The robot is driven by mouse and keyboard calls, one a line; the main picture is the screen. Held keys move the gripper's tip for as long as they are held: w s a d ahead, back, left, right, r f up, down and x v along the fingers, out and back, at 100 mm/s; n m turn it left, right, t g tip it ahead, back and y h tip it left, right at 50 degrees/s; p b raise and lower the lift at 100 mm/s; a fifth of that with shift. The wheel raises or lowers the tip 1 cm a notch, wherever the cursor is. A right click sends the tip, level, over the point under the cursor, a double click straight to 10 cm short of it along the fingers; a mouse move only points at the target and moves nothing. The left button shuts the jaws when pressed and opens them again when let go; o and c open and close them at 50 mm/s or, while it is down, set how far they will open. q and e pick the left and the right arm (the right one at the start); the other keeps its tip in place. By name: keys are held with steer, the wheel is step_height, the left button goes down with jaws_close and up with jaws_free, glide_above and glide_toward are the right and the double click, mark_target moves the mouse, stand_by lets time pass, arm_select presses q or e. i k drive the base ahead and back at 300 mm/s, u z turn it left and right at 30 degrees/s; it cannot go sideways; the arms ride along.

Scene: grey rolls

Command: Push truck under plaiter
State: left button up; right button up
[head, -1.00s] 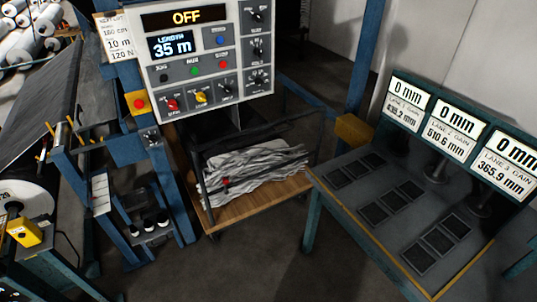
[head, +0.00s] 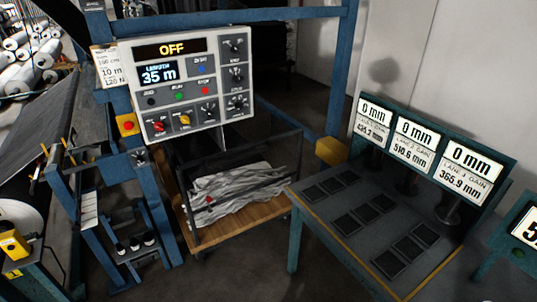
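The truck (head: 262,213) is a low wheeled cart with a wooden deck and dark rails, loaded with pale folded cloth (head: 232,187). It stands behind and below the control panel, between the blue posts and the dark table. The plaiter seems to be the blue frame (head: 150,201) with the grey control panel (head: 186,85), which reads OFF and a length of 35 m. A dark plate hangs below the panel, above the truck's back. Neither of my grippers is in view.
A dark table (head: 318,224) with three gauges reading 0 mm (head: 415,142) stands at the right. A yellow box (head: 330,151) sits by the right blue post. A dark sloping web (head: 55,107) and white rolls (head: 25,52) are at the left. Bare floor (head: 235,270) lies in front.

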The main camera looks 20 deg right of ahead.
mark_target(247, 196)
steer(key=z, duration=0.65)
steer(key=i, duration=0.65)
steer(key=z, duration=0.4)
